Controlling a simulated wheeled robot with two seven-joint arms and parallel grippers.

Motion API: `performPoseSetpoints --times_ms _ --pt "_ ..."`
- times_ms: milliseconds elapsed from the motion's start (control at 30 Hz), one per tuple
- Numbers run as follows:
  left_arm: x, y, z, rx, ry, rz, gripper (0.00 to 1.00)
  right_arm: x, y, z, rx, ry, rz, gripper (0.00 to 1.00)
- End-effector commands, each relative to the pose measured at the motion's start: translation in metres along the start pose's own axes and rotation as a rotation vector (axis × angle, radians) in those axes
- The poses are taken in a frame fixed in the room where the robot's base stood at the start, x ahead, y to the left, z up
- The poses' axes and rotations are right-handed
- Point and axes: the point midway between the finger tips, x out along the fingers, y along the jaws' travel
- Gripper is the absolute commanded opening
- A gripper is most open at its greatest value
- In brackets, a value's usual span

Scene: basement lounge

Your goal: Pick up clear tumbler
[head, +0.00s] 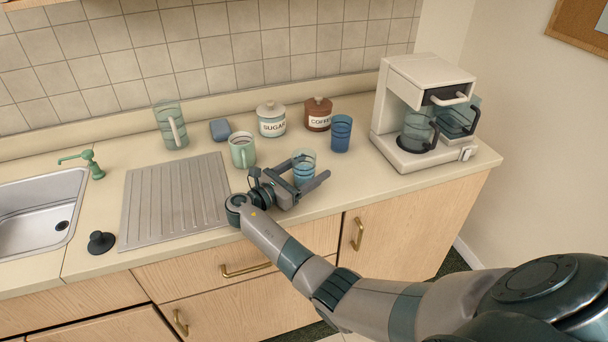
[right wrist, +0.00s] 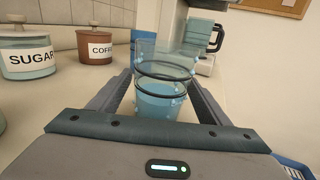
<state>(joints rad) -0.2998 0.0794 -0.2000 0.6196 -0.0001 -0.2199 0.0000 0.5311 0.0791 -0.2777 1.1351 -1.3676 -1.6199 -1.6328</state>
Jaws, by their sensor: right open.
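The clear tumbler (head: 304,168) stands upright near the front of the counter, bluish in its lower part. In the right wrist view the tumbler (right wrist: 164,92) shows dark rings and stands between the two fingers. My right gripper (head: 316,166) is open around it, low over the counter, with a finger on each side. A gap seems to show beside the glass, but I cannot tell whether either finger touches it. The tumbler's base is partly hidden by the gripper body in the wrist view. My left gripper is not in view.
A blue tumbler (head: 341,133) stands just behind, to the right. A green mug (head: 242,150), sugar jar (head: 271,120), coffee jar (head: 318,114) and pitcher (head: 171,126) stand farther back or left. The coffee maker (head: 421,115) is at right. The ribbed drainboard (head: 175,202) is bare.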

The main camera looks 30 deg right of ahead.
Motion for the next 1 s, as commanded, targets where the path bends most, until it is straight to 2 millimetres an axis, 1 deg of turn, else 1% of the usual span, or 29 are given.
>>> performPoseSetpoints --times_ms 33,100,200,667,700,767,800,867,900,1000 --pt "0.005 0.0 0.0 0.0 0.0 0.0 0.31 0.007 0.0 -0.002 0.001 -0.001 -0.001 0.71" --pt "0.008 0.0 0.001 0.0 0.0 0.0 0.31 0.014 0.0 -0.001 0.0 -0.002 -0.002 0.71" --pt "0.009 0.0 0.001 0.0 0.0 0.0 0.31 0.019 0.0 0.0 0.001 -0.001 -0.001 0.71" --pt "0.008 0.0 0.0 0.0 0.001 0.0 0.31 0.02 0.0 0.0 0.0 0.0 0.0 0.71" --pt "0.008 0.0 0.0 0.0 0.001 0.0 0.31 0.02 0.0 0.0 0.0 0.0 0.0 0.66" --pt "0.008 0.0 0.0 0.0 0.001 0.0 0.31 0.02 0.0 0.0 0.0 0.0 0.0 0.52" --pt "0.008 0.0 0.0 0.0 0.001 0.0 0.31 0.02 0.0 0.0 0.0 0.0 0.0 0.42" --pt "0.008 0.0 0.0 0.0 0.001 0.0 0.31 0.02 0.0 0.0 0.0 0.0 0.0 0.28" --pt "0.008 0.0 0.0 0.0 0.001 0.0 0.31 0.02 0.0 0.0 0.0 0.0 0.0 0.18" --pt "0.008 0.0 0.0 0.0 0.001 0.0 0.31 0.02 0.0 0.001 0.001 -0.001 0.0 0.17"
